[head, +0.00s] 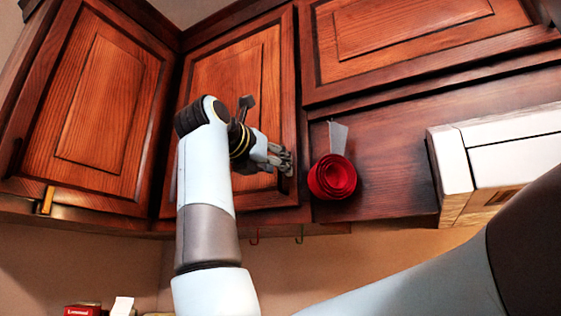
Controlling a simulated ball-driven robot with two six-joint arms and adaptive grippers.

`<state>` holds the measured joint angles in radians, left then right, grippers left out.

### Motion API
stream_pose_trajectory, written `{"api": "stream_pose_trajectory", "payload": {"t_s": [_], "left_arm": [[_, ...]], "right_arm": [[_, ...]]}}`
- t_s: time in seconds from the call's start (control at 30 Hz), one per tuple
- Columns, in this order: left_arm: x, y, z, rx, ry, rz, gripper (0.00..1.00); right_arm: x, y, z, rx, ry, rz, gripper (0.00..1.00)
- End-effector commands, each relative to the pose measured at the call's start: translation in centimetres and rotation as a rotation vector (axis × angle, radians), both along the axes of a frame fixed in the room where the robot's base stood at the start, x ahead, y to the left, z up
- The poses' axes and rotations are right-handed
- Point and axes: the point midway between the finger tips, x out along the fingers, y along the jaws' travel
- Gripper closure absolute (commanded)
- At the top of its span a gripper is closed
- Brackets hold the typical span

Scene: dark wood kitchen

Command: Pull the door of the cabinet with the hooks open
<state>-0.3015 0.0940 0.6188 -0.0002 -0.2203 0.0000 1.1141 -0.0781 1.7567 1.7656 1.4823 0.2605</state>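The middle wall cabinet has a brown wooden door (232,75) with a raised panel, and it looks closed. Whether the fingers are shut on anything is unclear. My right gripper is out of view; only its arm shows at the lower right.
Red nested cups (332,177) hang just right of the gripper on a grey holder (338,137). A left cabinet door (100,105) and an upper right door (420,40) look closed. A white boxy unit (500,150) is at the right. A red box (82,310) sits below.

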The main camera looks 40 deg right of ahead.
Motion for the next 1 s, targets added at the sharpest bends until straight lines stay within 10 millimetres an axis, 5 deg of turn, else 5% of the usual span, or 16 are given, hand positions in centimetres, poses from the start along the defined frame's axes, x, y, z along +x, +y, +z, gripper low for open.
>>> {"api": "stream_pose_trajectory", "payload": {"t_s": [0.2, 0.5, 0.77, 1.0], "left_arm": [[0.0, -1.9, 0.7, -0.023, -0.001, 0.007, 0.49], [0.1, -1.4, 0.7, -0.017, -0.002, 0.005, 0.49], [0.2, -1.1, 0.7, -0.013, -0.003, 0.004, 0.49], [0.2, -1.1, 0.8, -0.013, -0.004, 0.004, 0.49]], "right_arm": [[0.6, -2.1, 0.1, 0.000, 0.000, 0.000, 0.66], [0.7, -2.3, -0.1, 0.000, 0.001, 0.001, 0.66], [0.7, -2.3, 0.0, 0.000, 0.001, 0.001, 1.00], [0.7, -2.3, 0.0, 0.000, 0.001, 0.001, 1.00]]}}
